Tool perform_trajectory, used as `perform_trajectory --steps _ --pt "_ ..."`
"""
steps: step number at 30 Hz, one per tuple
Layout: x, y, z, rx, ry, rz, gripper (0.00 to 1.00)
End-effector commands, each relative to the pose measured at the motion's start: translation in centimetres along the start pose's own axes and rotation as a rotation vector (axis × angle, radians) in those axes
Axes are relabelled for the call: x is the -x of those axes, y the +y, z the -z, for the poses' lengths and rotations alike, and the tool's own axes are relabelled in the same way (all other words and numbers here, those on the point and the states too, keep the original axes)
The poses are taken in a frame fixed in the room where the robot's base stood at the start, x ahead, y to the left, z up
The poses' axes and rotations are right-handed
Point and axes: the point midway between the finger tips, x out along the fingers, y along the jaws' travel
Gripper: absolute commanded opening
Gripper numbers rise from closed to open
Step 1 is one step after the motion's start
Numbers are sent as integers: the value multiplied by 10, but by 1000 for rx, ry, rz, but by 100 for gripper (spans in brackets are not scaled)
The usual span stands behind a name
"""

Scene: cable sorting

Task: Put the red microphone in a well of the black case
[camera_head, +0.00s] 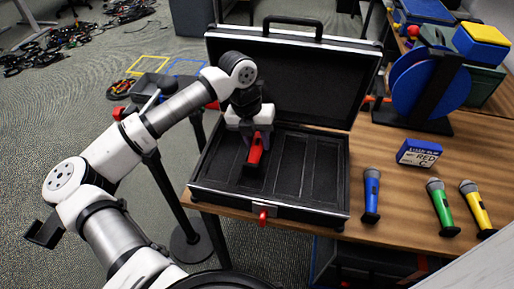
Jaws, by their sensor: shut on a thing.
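The black case (334,207) lies open on the wooden table, its lid standing up at the back. Its inside is divided into several long wells. The red microphone (256,150) is over the left part of the case, partly covered by my gripper. My gripper (249,132) points down and is shut on the red microphone. I cannot tell whether the microphone touches the floor of a well or hangs just above it.
A black post stands left of the table.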

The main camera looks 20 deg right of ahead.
Motion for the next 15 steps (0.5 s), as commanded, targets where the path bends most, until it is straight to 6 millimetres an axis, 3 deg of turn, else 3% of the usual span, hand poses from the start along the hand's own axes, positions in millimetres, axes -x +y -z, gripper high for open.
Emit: perform_trajectory --steps 9,15 --pt "-38 7 0 0 1 2 0" --pt "-44 9 0 -1 -1 -1 0"
